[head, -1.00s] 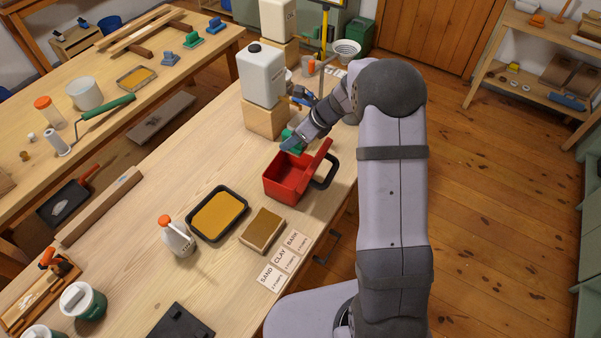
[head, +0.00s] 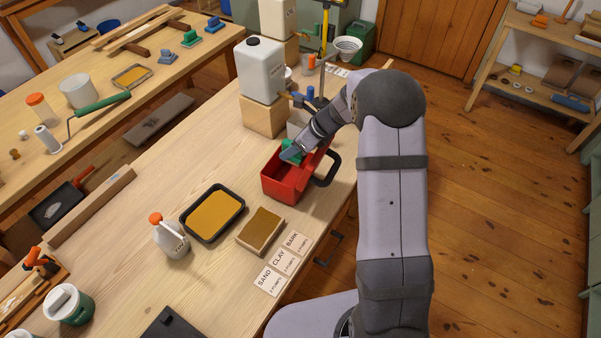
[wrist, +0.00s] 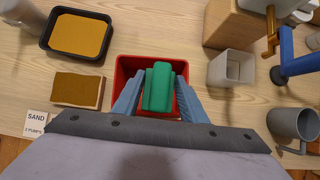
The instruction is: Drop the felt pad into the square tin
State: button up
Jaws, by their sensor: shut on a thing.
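The green-backed pad (wrist: 158,88), which I take as the felt pad, is between my gripper's (wrist: 155,98) two blue fingers, which are shut on it. In the head view the pad (head: 292,150) shows green at the far rim of a red open box (head: 284,186) with a black handle. My gripper (head: 291,154) is over this box; the wrist view shows red walls (wrist: 124,72) around the pad. I cannot tell how deep the pad sits. The pad's felt face is hidden. A small grey square open tin (wrist: 232,70) stands to the right, apart from the gripper.
A black tray of ochre paint (head: 213,213), a brown-topped block (head: 260,231) and a white bottle (head: 171,237) stand nearer the front. A white jug on a wooden block (head: 264,116) and a blue-handled tap (wrist: 287,50) are beyond. A grey mug (wrist: 292,123) stands at right.

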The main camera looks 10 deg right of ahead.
jog(key=o, duration=1.3)
jog(key=shift+r, duration=0.15)
jog(key=shift+b+v, duration=0.6)
jog(key=shift+v, duration=3)
jog(key=s+n+g+h, duration=0.1)
jog(key=s+n, duration=0.8)
jog(key=s+f+n+g+h, duration=0.1)
jog(key=s+n+g+h, duration=0.1)
jog(key=s+n, duration=0.7)
jog(key=s+f+n+g+h, duration=0.1)
jog(key=s+n, duration=0.7)
jog(key=s, duration=0.3)
jog(key=shift+s+a+f+n+g+h, duration=0.15)
jog(key=shift+s+a+n+g+h, duration=0.15)
jog(key=shift+n+g+h, duration=0.1)
